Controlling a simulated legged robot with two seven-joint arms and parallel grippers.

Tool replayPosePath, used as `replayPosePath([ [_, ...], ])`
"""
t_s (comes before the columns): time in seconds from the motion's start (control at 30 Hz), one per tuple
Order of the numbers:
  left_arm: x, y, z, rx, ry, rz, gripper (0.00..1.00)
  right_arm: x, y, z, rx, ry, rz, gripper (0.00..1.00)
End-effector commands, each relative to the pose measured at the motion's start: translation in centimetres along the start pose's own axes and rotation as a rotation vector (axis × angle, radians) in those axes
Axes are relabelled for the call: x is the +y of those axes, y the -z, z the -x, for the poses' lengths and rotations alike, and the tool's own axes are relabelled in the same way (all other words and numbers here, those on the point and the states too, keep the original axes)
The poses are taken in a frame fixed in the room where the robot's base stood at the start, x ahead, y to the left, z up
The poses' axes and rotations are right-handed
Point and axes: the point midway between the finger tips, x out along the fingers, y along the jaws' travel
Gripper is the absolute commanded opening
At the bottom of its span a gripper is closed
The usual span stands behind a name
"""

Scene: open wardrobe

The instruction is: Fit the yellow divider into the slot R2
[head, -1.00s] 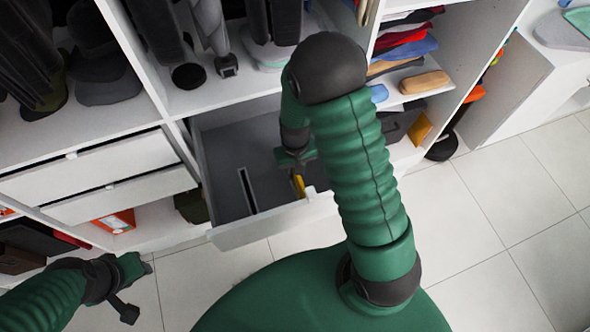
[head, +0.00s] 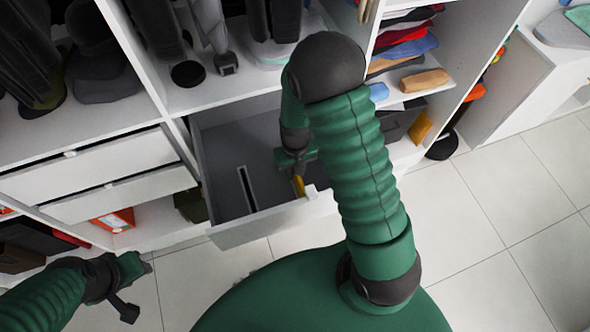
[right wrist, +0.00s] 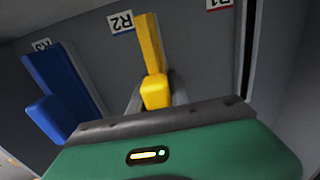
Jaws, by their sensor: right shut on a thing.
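The yellow divider (head: 298,186) is inside the open drawer, near its front wall. In the right wrist view the yellow divider (right wrist: 151,45) runs up the picture just right of the label R2 (right wrist: 121,22). My right gripper (right wrist: 158,97) is shut on its near end, and in the head view the gripper (head: 297,174) reaches down into the drawer. The slot at R2 is hidden, and I cannot tell how deep the divider sits. My left gripper (head: 140,268) is away from the drawer at the lower left, above the floor; its jaws are unclear.
The open drawer (head: 250,232) has a grey floor with a long dark slot (head: 246,188). In the right wrist view a blue divider (right wrist: 60,85) stands left of the yellow one, by label R3 (right wrist: 41,44). Label R1 (right wrist: 218,4) is at the right. Shelves and cabinet walls surround the drawer.

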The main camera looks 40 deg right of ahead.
Motion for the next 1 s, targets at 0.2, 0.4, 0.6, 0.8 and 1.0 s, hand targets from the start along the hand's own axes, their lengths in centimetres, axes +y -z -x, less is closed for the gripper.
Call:
replayPosePath([
  [0.2,0.0,-0.1,-0.5,0.0,0.0,0.0,0.36,0.0,0.0,-0.7,0.0,0.0,0.0,0.0],
  [0.4,0.0,-0.2,-0.8,0.0,0.0,0.0,0.36,0.0,0.0,-1.2,0.0,0.0,0.0,0.0],
  [0.6,0.0,-0.2,-0.9,0.0,0.0,0.0,0.36,0.0,0.0,-1.3,0.001,0.0,0.0,0.32],
  [0.8,0.0,-0.2,-0.9,0.0,0.0,0.0,0.36,0.0,0.0,-1.3,0.0,0.0,0.0,0.49],
  [1.0,0.0,-0.2,-0.9,0.0,0.0,0.0,0.36,0.0,0.0,-1.3,0.0,0.0,0.0,0.49],
])
